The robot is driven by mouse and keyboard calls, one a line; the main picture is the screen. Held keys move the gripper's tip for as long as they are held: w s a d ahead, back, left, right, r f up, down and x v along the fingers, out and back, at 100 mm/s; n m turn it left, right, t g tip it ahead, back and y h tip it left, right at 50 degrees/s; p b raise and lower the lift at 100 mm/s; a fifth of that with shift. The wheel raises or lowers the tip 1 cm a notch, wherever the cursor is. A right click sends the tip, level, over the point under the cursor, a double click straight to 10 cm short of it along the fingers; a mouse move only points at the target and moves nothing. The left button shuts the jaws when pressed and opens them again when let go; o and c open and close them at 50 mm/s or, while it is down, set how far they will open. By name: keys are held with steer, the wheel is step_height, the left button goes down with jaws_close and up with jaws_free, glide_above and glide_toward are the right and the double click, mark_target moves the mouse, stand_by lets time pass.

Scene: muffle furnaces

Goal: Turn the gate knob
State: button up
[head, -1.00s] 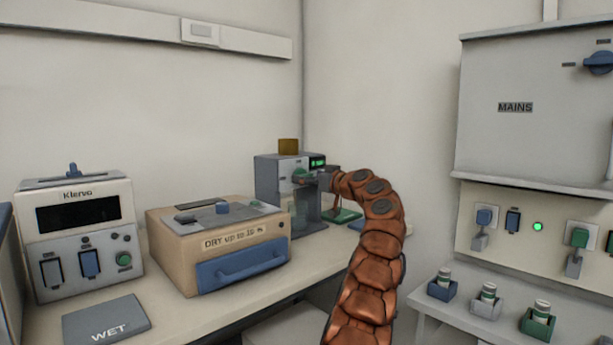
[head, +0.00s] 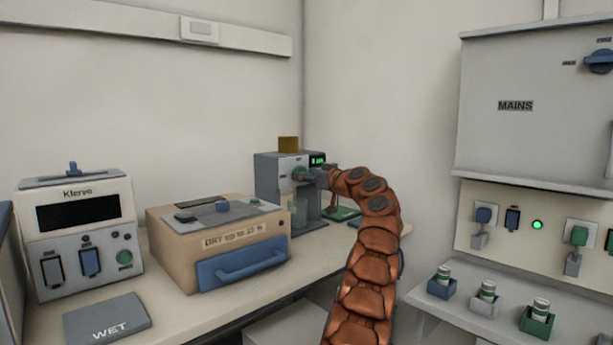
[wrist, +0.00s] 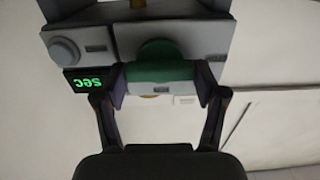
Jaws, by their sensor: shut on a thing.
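A green knob (head: 301,173) sits on the front of the grey machine (head: 272,178) at the back of the bench. In the wrist view the green knob (wrist: 160,70) is a wide bar with a round part behind it. My gripper (wrist: 161,84) has one finger at each end of the bar and is shut on it. In the head view my gripper (head: 318,175) is at the machine's front and partly covers the knob. A lit green display (wrist: 88,84) and a round grey knob (wrist: 64,51) are beside it in the wrist view.
A tan box with a blue handle (head: 240,264) stands left of the machine. The Klervo unit (head: 82,232) and a WET pad (head: 107,318) are further left. At right are the MAINS cabinet (head: 530,120) and a shelf with several small holders.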

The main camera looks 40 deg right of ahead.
steer(key=shift+c, duration=1.2)
